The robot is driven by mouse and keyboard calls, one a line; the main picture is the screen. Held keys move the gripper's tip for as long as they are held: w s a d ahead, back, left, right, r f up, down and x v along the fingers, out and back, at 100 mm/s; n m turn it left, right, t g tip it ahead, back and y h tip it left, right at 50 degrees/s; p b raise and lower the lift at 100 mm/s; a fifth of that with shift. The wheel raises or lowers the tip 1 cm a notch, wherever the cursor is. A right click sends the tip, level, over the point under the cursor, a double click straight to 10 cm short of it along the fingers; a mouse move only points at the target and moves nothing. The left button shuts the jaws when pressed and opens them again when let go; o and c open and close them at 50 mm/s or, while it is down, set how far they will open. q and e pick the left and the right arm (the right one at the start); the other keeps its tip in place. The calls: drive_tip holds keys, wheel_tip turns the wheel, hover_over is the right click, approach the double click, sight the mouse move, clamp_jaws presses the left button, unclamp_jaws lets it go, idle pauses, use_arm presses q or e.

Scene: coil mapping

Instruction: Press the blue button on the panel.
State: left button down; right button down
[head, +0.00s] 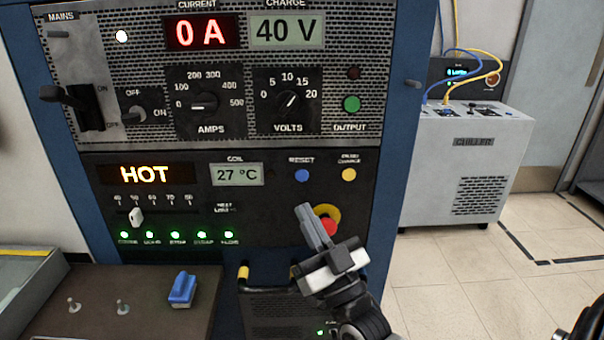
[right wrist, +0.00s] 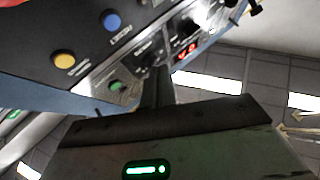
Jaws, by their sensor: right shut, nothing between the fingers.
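The blue button (head: 302,175) sits on the black lower panel (head: 255,205), under the label RESET. It also shows in the right wrist view (right wrist: 111,21), where nothing covers it. My right gripper (head: 305,209) is shut and empty. In the head view its fingertips appear just below the blue button, beside the red emergency button (head: 327,227) with its yellow collar, which it partly hides. I cannot tell how far the fingertips are from the panel. The fingers also show in the right wrist view (right wrist: 160,75). My left gripper is not in view.
A yellow button (head: 349,174) is right of the blue one; it also shows in the right wrist view (right wrist: 64,59). A green button (head: 351,104) is above. A shelf (head: 60,320) with a blue block (head: 183,289) is lower left. A chiller (head: 465,165) stands at right.

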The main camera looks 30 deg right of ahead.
drive_tip(key=b, duration=0.3)
approach(293, 163)
drive_tip(key=x, duration=0.3)
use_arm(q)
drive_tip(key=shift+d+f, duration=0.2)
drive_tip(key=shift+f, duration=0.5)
use_arm(e)
drive_tip(key=shift+w+a+r, duration=0.1)
drive_tip(key=shift+a+r, duration=0.15)
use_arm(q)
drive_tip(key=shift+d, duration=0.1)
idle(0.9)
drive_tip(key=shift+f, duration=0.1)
use_arm(e)
drive_tip(key=shift+w+d, duration=0.25)
drive_tip(key=shift+w, duration=0.1)
